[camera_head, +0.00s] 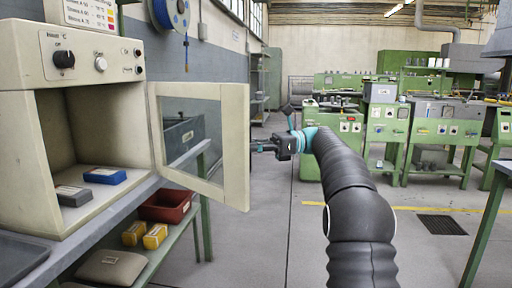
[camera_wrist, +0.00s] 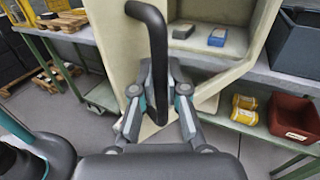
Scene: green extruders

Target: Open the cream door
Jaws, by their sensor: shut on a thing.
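The cream door (camera_head: 236,150), with a glass pane, stands wide open on the right side of the cream cabinet (camera_head: 48,150). The cabinet's inside is in plain view. My gripper (camera_head: 264,147) is at the door's free edge in the head view. In the wrist view, the black bar handle (camera_wrist: 156,45) runs between the fingers of my gripper (camera_wrist: 160,78), which are shut on it. The handle is barely visible in the head view.
A blue box (camera_head: 105,175) and a grey box (camera_head: 73,195) lie inside the cabinet. A red bin (camera_head: 166,206) and yellow packs (camera_head: 155,236) sit on the shelf below. Open floor (camera_head: 262,240) lies right of the door; green machines stand behind.

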